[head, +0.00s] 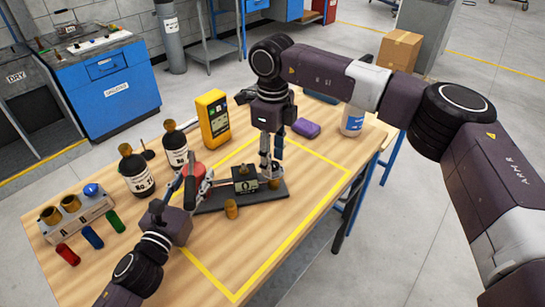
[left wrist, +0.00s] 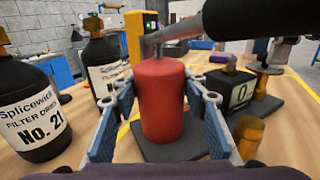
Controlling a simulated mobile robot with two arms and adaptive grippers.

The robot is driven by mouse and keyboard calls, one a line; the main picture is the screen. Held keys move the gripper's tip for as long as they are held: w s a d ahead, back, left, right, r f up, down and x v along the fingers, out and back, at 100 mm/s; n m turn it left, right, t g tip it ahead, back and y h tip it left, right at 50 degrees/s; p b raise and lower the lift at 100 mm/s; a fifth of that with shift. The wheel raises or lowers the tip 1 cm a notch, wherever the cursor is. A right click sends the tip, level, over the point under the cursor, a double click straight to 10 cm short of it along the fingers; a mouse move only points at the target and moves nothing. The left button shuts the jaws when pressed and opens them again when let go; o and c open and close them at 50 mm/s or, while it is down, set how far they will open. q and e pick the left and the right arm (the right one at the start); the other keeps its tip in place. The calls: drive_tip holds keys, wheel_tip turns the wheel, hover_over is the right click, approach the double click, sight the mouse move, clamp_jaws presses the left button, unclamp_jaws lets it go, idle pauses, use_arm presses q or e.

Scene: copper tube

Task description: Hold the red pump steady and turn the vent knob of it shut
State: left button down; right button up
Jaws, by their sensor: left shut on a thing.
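The red pump (left wrist: 162,105) stands upright on a dark base plate (left wrist: 180,146) in the left wrist view. A grey lever with a black handle (left wrist: 245,20) rises from its top. My left gripper (left wrist: 163,115) is shut on the red pump, one finger on each side. In the head view my left gripper (head: 197,181) partly hides the pump (head: 201,168). A black block marked 0 (left wrist: 232,88) sits on the plate to the right. My right gripper (head: 269,168) points down at the plate's right end, over a small round knob-like part (head: 272,184); its fingertips are too small to judge.
Black bottles (head: 136,173) and a yellow meter (head: 212,117) stand behind and left. A fitting rack (head: 75,213) is at the left. The yellow-taped table area in front is clear.

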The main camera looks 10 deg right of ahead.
sight(273, 163)
wheel_tip(273, 163, up, 12)
idle(0.4)
use_arm(q)
drive_tip(key=c, duration=1.1)
unclamp_jaws()
